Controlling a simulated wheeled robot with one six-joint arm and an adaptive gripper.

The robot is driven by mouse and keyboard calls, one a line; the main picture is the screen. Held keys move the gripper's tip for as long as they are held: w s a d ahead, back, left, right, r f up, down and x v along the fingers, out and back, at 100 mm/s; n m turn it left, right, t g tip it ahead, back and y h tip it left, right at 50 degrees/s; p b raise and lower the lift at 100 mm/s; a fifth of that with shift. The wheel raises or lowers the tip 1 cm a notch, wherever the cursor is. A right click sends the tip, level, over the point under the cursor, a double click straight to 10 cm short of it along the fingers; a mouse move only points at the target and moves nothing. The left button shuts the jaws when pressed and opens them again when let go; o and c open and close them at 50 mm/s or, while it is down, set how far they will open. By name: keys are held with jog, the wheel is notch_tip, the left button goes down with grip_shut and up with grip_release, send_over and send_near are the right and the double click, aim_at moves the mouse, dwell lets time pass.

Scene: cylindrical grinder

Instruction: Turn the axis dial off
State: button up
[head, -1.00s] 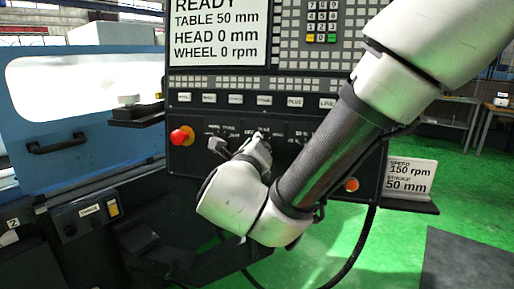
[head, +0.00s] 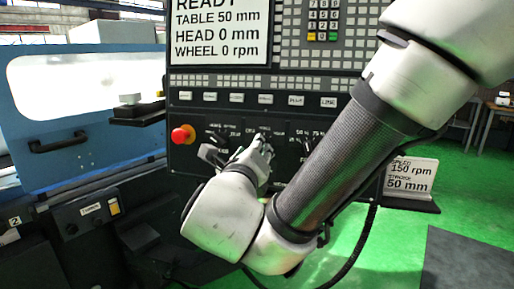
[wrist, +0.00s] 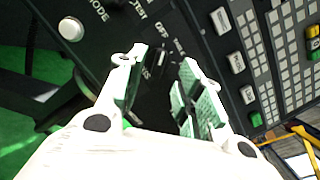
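My gripper (head: 240,156) is at the lower control panel, in front of the middle of a row of dark rotary dials. In the wrist view my gripper (wrist: 160,82) is open, with one finger on each side of a dark dial (wrist: 153,98) that is mostly in shadow. An OFF label and other lettering show on the panel beyond the fingertips. I cannot tell whether the fingers touch the dial, and its pointer is not clear. In the head view my gripper partly hides this middle dial.
Dials stand on the left (head: 219,136) and right (head: 307,143) of my gripper. A red emergency button (head: 183,134) is at the panel's left. A row of white labelled buttons (head: 265,99) runs above, under the screen (head: 220,35). A sign (head: 410,175) stands at right.

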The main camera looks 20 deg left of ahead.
jog(key=s, duration=0.7)
jog(key=shift+d+r, duration=0.15)
jog(key=shift+d, duration=0.25)
